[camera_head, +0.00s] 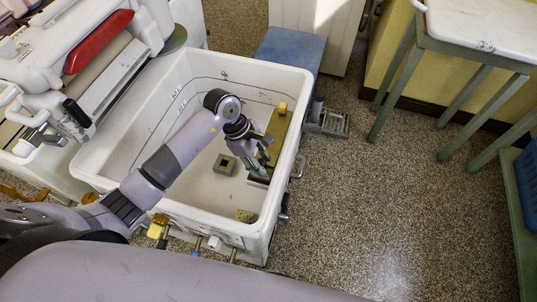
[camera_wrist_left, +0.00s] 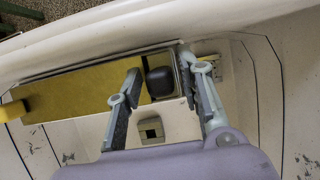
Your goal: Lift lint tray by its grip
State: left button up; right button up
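A dark block-shaped grip (camera_wrist_left: 160,82) stands at this end. My left gripper (camera_head: 262,168) reaches down into the tub over it. In the left wrist view the fingers (camera_wrist_left: 160,68) are apart, one on each side of the dark grip, with a gap visible on the left. Contact cannot be told. My right gripper is not in view.
A small square block with a dark centre (camera_head: 225,164) lies on the tub floor. The wringer (camera_head: 100,60) stands at the upper left. A blue-topped stand (camera_head: 290,48) is behind. Floor (camera_head: 370,200) to the right is clear.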

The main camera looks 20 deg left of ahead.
pick_arm(q)
grip_shut()
dwell(0.7)
